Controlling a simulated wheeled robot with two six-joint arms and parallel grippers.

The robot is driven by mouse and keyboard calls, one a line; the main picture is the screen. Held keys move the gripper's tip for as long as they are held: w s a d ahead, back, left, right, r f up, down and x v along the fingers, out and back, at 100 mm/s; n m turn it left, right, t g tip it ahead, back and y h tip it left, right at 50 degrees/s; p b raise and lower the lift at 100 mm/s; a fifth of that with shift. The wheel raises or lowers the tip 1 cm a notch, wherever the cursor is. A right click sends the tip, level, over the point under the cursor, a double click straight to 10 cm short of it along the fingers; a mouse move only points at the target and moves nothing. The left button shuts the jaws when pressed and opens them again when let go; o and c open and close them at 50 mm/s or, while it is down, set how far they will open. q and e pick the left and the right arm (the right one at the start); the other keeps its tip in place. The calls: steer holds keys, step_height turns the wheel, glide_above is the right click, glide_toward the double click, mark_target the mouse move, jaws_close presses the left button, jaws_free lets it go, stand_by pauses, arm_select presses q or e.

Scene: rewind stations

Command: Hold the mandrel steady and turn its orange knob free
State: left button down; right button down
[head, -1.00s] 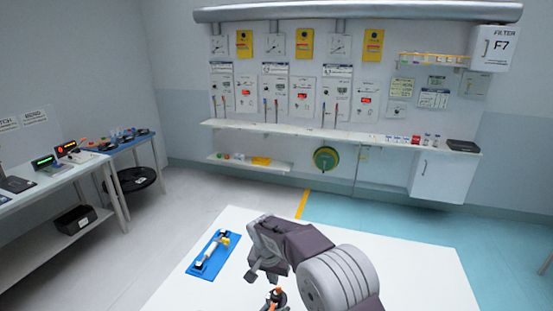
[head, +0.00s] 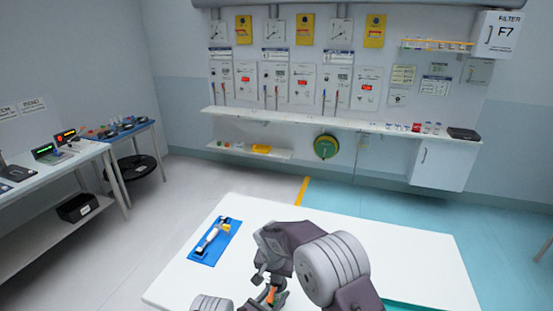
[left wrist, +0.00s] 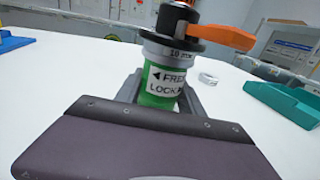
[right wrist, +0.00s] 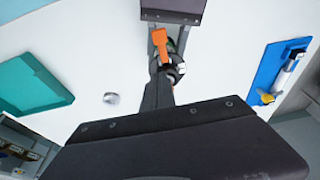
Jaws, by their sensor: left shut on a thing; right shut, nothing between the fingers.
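The mandrel (left wrist: 160,84) stands upright on the white table, a green body with a grey collar and a "FREE / LOCK" label. Its black top carries the orange knob (left wrist: 226,37), a lever sticking out sideways; it also shows in the right wrist view (right wrist: 160,46) and low in the head view (head: 271,294). My left gripper (left wrist: 161,97) is shut around the green body. My right gripper (right wrist: 158,92) is shut and empty, its tips close to the mandrel's top and the orange lever. I cannot tell whether they touch. In the head view my right arm partly covers the mandrel.
A blue tray (head: 204,258) with a white and yellow tool lies at the table's left. A teal tray (right wrist: 30,84) and a small pale ring (right wrist: 111,98) lie on the table (head: 420,255) on the mandrel's other side. The table between them is mostly clear.

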steer(key=shift+w, duration=0.5)
stand_by(0.8)
steer(key=shift+a, duration=0.3)
steer(key=shift+w+a, duration=0.25)
steer(key=shift+a, duration=0.3)
steer(key=shift+a, duration=0.1)
steer(key=shift+s+a, duration=0.2)
steer(key=shift+s, duration=0.1)
steer(key=w+v, duration=0.1)
steer(key=v, duration=0.4)
steer(key=shift+d+r, duration=0.2)
steer(key=shift+r, duration=0.35)
